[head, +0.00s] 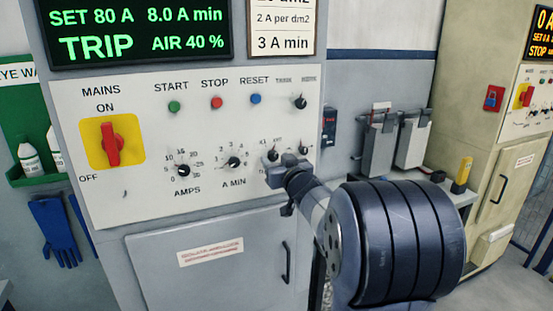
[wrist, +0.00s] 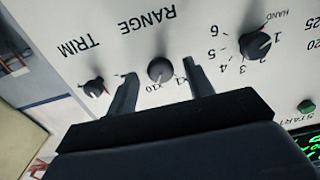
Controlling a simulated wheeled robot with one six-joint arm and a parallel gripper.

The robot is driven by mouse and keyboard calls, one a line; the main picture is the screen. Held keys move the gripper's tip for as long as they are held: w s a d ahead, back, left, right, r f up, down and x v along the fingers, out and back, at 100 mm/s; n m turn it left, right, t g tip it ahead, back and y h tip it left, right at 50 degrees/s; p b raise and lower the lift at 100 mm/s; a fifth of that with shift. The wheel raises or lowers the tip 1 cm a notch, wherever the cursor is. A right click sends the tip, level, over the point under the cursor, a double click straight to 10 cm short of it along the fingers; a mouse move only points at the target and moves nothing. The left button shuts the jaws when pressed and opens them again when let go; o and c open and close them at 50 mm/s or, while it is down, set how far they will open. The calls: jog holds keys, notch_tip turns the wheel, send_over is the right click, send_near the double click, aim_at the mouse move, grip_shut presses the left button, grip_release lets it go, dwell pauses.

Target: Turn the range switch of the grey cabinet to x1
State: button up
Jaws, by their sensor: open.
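The grey cabinet (head: 220,250) fills the left and middle of the head view, with a white control panel (head: 140,190). In the wrist view, turned nearly upside down, the range switch (wrist: 160,69) is a small dark round knob labelled RANGE, with x10 and x1 marks beside it. Which mark it points at is not clear. My gripper (wrist: 159,74) is open, with one finger on each side of the knob; contact cannot be told. In the head view my gripper (head: 273,163) is at the panel's lower right and partly hides the switch.
The trim knob (wrist: 94,87) is just outside one finger. The A MIN knob (head: 233,162) and AMPS knob (head: 183,170) lie left in the head view. The red mains switch (head: 110,145) is farther left. Grey bins (head: 378,145) stand to the right.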

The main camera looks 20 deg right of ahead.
jog(key=shift+w, duration=0.35)
jog(key=shift+c, duration=0.3)
jog(key=c, duration=0.9)
